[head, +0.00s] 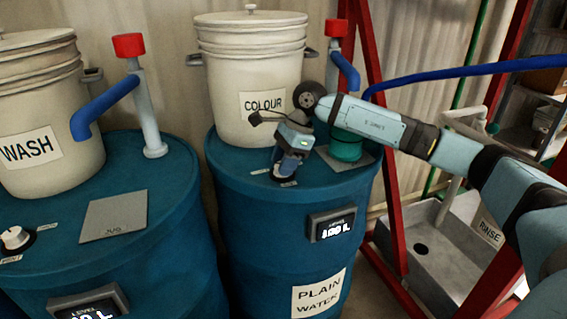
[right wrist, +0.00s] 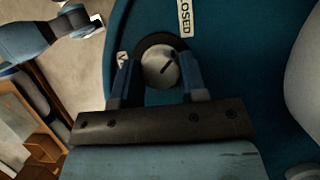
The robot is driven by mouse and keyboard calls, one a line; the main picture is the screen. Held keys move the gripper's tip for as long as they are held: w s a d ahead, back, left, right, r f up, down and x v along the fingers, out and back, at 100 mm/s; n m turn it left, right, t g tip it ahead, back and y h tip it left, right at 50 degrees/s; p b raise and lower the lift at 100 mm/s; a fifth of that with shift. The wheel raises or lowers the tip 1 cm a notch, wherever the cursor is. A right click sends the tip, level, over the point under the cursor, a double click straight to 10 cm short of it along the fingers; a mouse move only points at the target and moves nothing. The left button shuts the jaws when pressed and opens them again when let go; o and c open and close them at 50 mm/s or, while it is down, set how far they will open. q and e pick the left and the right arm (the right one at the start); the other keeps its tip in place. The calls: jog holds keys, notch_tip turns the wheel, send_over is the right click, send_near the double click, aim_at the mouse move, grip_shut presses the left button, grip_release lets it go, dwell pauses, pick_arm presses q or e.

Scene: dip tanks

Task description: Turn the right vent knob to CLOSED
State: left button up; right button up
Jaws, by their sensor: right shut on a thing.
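The right vent knob (right wrist: 160,68) is a round pale knob with a dark slot line on its face, set in a dark ring on top of the right blue drum (head: 285,220). The line lies on a slant. A white label with the letters "LOSED" showing (right wrist: 185,18) is above and right of the knob in the right wrist view. Another small label (right wrist: 122,62) is at its left, partly hidden. My right gripper (head: 287,172) points down at the drum top, its fingers (right wrist: 156,82) on both sides of the knob, shut on it. In the head view the gripper hides the knob.
A COLOUR bucket (head: 250,70) stands behind my right gripper, and a green jug (head: 346,148) sits close at its right. A red-capped pipe (head: 336,45) rises behind. The left drum (head: 150,225) holds a WASH bucket (head: 45,125) and another knob (head: 15,238). A RINSE sink (head: 440,250) is at right.

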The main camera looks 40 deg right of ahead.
pick_arm(q)
jog(key=shift+f, duration=0.15)
dwell(0.3)
pick_arm(e)
jog(key=o, duration=0.9)
pick_arm(q)
jog(key=shift+s, duration=0.1)
pick_arm(e)
jog(key=v, duration=1.4)
pick_arm(q)
jog(key=shift+r, duration=0.2)
pick_arm(e)
jog(key=shift+f, duration=0.1)
